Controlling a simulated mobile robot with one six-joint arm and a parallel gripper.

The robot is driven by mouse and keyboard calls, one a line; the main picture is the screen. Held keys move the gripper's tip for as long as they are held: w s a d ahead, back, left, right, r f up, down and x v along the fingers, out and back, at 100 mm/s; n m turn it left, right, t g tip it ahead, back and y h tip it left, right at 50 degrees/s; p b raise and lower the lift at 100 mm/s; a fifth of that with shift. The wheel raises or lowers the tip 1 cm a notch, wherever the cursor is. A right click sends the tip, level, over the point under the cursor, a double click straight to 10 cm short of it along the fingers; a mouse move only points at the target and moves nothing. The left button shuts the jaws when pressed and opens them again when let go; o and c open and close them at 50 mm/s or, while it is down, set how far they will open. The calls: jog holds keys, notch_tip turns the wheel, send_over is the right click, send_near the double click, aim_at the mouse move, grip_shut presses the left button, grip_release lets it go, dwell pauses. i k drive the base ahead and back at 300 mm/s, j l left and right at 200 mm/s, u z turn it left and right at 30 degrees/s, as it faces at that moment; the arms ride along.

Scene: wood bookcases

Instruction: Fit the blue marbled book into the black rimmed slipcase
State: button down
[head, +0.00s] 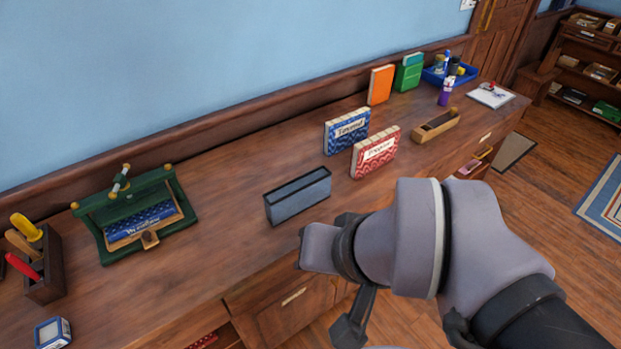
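A blue marbled book (347,131) with a cream label stands upright on the wooden counter, beside a red marbled book (375,152). Another blue patterned book (145,216) with a pale label lies in the green press at the left. A grey-blue slipcase (298,198) with a black rim stands on the counter near its front edge, its opening facing up. It looks empty. My gripper (354,322) shows only in part, as dark pieces below my wrist at the counter's front. Its fingertips are not clear, and I see nothing held in it.
A green press (120,197) stands at the left, near a tool holder (43,262) and a small blue-and-white box (52,333). Orange (381,84) and green (409,75) books, a wooden tray (436,125) and a blue bin (436,77) stand farther right. The counter between press and slipcase is clear.

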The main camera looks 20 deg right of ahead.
aim_at(286, 201)
jog(key=i+l, duration=0.25)
jog(key=i+l+u, duration=0.1)
jog(key=i+l, duration=0.15)
jog(key=l, duration=0.2)
jog(key=i+l, duration=0.2)
jog(key=l, duration=0.2)
jog(key=i+l+u, duration=0.1)
jog(key=i+l, duration=0.35)
jog(key=l, duration=0.3)
